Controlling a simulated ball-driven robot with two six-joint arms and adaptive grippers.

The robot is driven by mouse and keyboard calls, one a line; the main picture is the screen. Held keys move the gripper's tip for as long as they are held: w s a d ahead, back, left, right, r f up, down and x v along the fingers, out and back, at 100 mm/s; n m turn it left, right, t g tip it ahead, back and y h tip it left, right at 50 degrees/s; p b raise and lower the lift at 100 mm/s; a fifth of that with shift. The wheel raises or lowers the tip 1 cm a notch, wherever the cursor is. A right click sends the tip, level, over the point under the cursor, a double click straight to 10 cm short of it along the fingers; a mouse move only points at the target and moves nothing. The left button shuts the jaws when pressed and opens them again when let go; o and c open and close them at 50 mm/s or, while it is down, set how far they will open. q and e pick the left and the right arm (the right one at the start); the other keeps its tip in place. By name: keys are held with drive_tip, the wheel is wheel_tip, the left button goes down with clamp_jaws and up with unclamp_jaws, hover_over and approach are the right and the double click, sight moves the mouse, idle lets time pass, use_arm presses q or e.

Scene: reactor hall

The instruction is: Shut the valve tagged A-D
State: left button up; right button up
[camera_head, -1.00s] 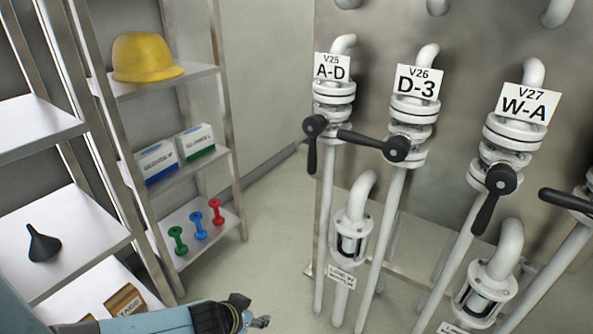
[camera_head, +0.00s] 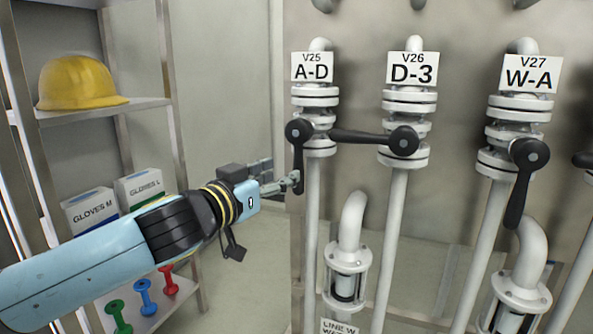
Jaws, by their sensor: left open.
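The valve tagged A-D (camera_head: 312,67), also marked V25, is on the leftmost white pipe. Its black lever (camera_head: 298,160) hangs from a round hub and points down, in line with the pipe. My left arm comes in from the left, and my left gripper (camera_head: 288,183) is at the lower end of this lever. Its jaws are open. The fingers overlap the lever's end in the picture, and I cannot tell whether they touch it. My right gripper is not in view.
Valve D-3 (camera_head: 413,68) has its lever (camera_head: 365,137) lying level, reaching left close to the A-D hub. Valve W-A (camera_head: 527,75) has its lever (camera_head: 522,185) down. A shelf with a yellow helmet (camera_head: 75,83) and glove boxes (camera_head: 90,210) stands at left.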

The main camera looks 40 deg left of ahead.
sight(295, 168)
use_arm(q)
drive_tip(key=w+b, duration=0.1)
drive_tip(key=w, duration=0.6)
drive_tip(key=shift+a+f, duration=0.1)
drive_tip(key=c, duration=0.9)
clamp_jaws()
drive_tip(key=shift+w+f, duration=0.1)
drive_tip(key=shift+w, duration=0.05)
